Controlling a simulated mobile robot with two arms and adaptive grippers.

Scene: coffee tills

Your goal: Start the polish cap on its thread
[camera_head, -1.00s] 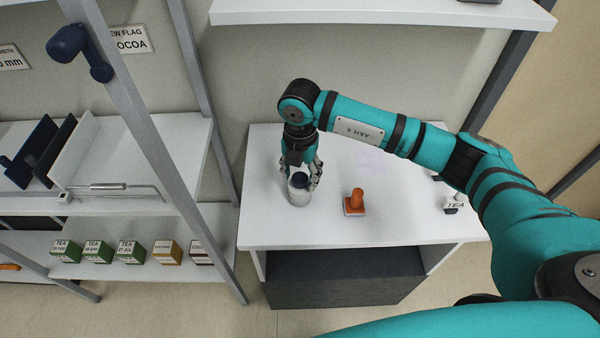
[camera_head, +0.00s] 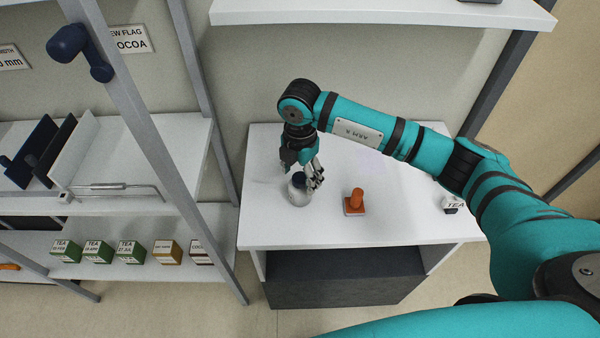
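A pale, round polish container (camera_head: 299,195) stands upright on the white table top, left of its middle. My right gripper (camera_head: 311,178) points down at the cap from above and behind. Its grey fingers show at the cap's right side, and the far side of the grip is hidden. I cannot tell whether the fingers press on the cap. My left gripper is out of view.
An orange stamp (camera_head: 355,203) stands right of the container. A shelf rack (camera_head: 205,100) with several small boxes stands left. The table front (camera_head: 330,234) is clear.

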